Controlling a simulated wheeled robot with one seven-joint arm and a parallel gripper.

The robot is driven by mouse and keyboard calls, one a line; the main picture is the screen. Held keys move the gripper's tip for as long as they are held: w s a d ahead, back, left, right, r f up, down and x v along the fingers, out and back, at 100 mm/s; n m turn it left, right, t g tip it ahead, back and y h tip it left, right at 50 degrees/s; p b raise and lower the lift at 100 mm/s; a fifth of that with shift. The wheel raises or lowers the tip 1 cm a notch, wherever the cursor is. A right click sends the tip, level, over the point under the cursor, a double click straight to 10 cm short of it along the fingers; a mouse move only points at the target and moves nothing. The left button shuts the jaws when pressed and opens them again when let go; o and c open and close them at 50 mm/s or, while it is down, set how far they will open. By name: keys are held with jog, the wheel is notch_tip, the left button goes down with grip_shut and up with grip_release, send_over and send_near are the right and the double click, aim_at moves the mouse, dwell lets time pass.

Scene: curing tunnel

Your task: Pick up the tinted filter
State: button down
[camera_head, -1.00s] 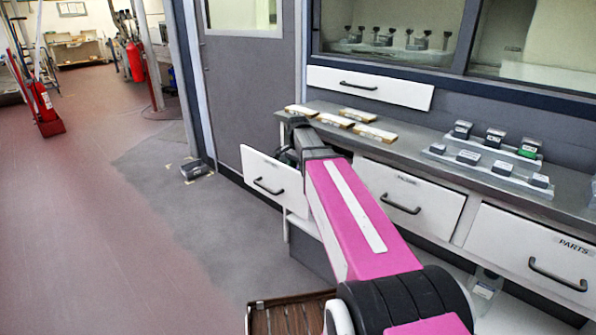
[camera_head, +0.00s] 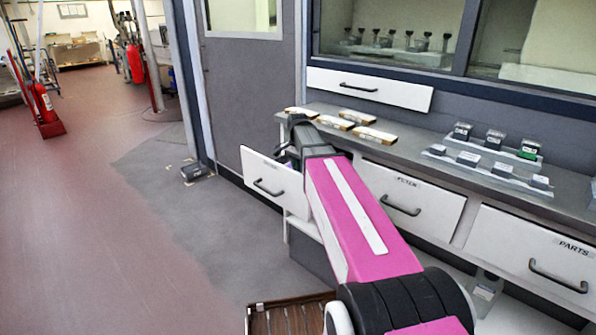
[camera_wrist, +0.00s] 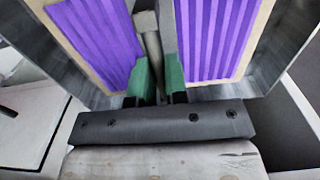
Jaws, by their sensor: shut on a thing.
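In the wrist view, my gripper (camera_wrist: 158,82) has green pads closed on a narrow grey piece (camera_wrist: 152,45). I take this to be the tinted filter, seen nearly edge-on; its tint and full shape do not show. Purple striped panels (camera_wrist: 218,38) with pale edges lie on both sides of it, inside grey walls. In the head view, my arm reaches to the open drawer (camera_head: 275,182) at the left end of the bench. The fingertips and the held piece are hidden there by the wrist and drawer front.
The grey bench top (camera_head: 405,150) carries several pale flat pieces (camera_head: 373,135) close to my wrist. The floor at left is largely clear.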

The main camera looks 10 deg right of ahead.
jog(key=shift+r, duration=1.5)
jog(key=shift+r, duration=0.1)
